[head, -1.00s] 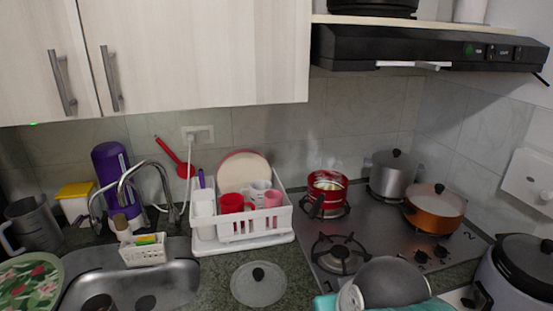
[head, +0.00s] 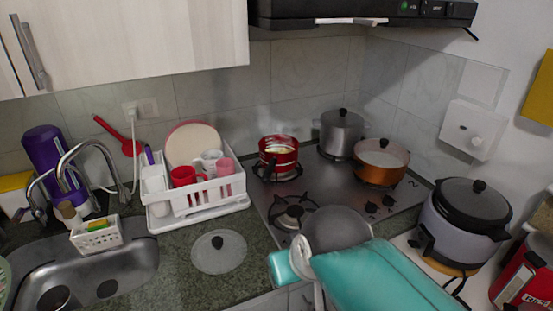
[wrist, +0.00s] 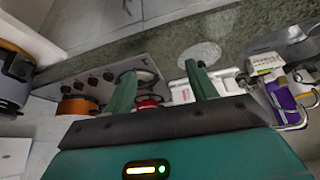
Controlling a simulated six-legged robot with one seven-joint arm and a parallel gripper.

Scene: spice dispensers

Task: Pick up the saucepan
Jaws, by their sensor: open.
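The saucepan, as I take it, is the red pot (head: 279,152) with a pale inside and a dark handle, on the back left burner in the head view. In the wrist view, part of the red saucepan (wrist: 148,101) shows low between my fingers, farther off. My gripper (wrist: 160,70) is open, with its two green fingers spread and nothing held. It is apart from the saucepan. In the head view my teal arm is at the bottom, in front of the stove; its fingers are not clear there.
A grey lidded pot (head: 341,134) and an orange pan (head: 381,162) stand right of the saucepan. A white dish rack (head: 196,191) with cups is to its left. A glass lid (head: 219,252) lies on the counter. A rice cooker (head: 466,218) stands at the right.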

